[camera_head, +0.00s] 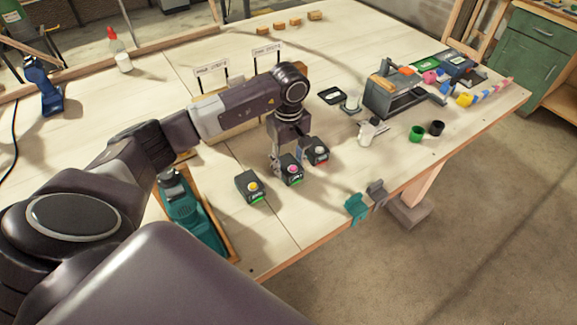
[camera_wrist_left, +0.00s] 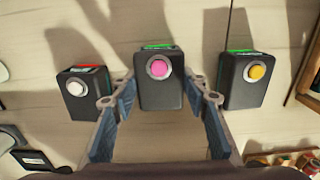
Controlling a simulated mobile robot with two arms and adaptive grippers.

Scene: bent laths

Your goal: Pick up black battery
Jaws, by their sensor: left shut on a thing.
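Three small black batteries stand in a row near the front edge of the workbench. One has a pink button (camera_head: 292,173), one a yellow button (camera_head: 251,188), one a pale button (camera_head: 318,152). In the left wrist view, the pink-button battery (camera_wrist_left: 159,92) is in the middle, between the fingers of my left gripper (camera_wrist_left: 160,103). The pale-button battery (camera_wrist_left: 78,95) is left of it and the yellow-button battery (camera_wrist_left: 245,88) right. My left gripper (camera_head: 286,160) is shut on the pink-button battery, which appears at bench level. My right gripper is not in view.
Two small signs (camera_head: 212,70) stand behind my left arm. A teal tool (camera_head: 190,213) lies in a wooden tray left of the batteries. Bare bench (camera_head: 270,240) lies in front.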

